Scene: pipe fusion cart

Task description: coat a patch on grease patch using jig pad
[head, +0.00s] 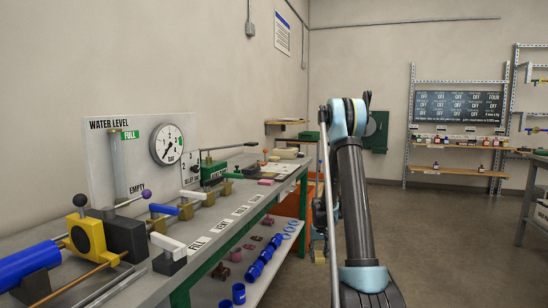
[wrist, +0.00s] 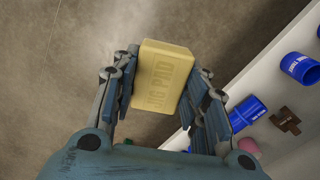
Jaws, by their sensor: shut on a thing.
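The jig pad (wrist: 166,76) is a pale yellow block with raised lettering on its face. My gripper (wrist: 163,88) is shut on it, with a finger along each side. In the wrist view the pad is in the upper middle, above bare floor and left of a white shelf. I cannot pick out the grease patch in either view.
The bench (head: 212,240) carries a water level panel (head: 135,165), a round gauge (head: 166,144), valves and levers. Its lower shelf (head: 262,268) holds blue couplings (head: 254,270) and brown fittings. A wall rack (head: 458,171) stands at the back. The floor (head: 450,240) to the right is clear.

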